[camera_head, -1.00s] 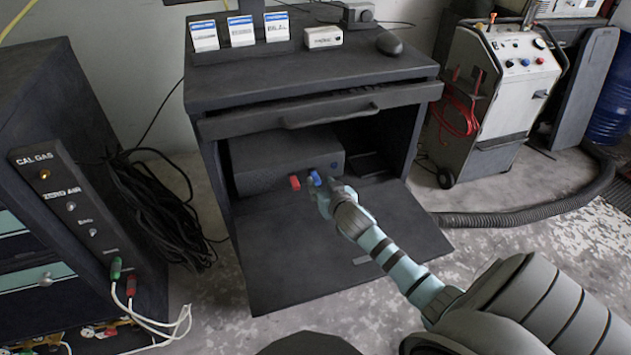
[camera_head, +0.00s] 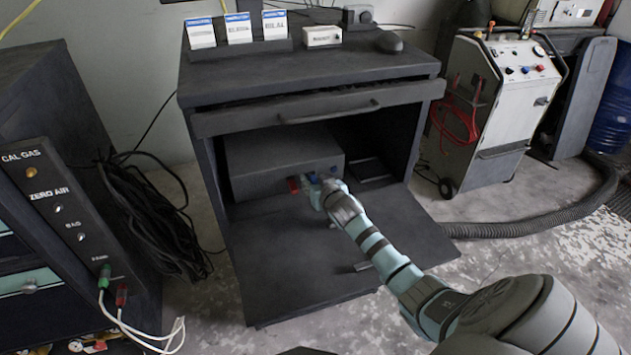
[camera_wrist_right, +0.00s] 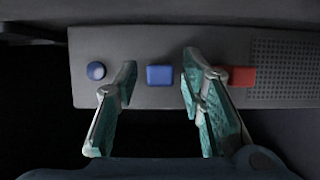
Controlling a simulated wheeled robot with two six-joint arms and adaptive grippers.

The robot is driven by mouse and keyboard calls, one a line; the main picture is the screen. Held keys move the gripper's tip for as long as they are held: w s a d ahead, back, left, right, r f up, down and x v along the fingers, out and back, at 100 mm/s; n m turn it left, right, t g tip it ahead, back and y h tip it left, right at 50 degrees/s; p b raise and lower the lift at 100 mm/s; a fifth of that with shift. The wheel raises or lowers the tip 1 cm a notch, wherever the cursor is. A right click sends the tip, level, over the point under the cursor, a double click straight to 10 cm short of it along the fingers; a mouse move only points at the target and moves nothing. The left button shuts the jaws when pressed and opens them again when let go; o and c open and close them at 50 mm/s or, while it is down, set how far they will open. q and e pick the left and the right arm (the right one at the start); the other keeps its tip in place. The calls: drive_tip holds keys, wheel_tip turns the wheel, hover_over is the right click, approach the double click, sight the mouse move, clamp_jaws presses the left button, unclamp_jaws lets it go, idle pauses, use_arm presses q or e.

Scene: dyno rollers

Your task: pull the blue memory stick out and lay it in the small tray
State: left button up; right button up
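The blue memory stick (camera_wrist_right: 159,75) sticks out of the front of a dark grey box (camera_head: 262,165) inside the cabinet. In the right wrist view it lies between the two teal fingers of my right gripper (camera_wrist_right: 157,82), with a gap on each side. That gripper (camera_head: 311,188) is open at the box front and partly hides the stick in the head view. A red stick (camera_wrist_right: 240,76) sits in the same box face, beside one finger. A shallow dark tray (camera_head: 368,170) appears to lie right of the box, in shadow. My left gripper is not in view.
A round blue button (camera_wrist_right: 96,70) is on the box face. The cabinet's drawer (camera_head: 320,112) overhangs the opening, and its lowered door (camera_head: 290,265) lies below my right arm. A cart (camera_head: 500,100) stands right; a dark unit with cables stands left.

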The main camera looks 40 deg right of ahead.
drive_tip(key=shift+p, duration=0.5)
idle(0.6)
clamp_jaws()
idle(0.3)
drive_tip(key=shift+s+a+p, duration=0.2)
drive_tip(key=shift+s+p, duration=0.3)
drive_tip(key=shift+s+a+p, duration=0.15)
drive_tip(key=shift+s+p, duration=0.3)
drive_tip(key=shift+s, duration=0.05)
drive_tip(key=shift+s+a+p, duration=0.35)
drive_tip(key=shift+s+p, duration=0.25)
drive_tip(key=shift+s, duration=0.35)
drive_tip(key=shift+s+a+p, duration=0.3)
drive_tip(key=shift+s+p, duration=0.25)
drive_tip(key=shift+s, duration=0.35)
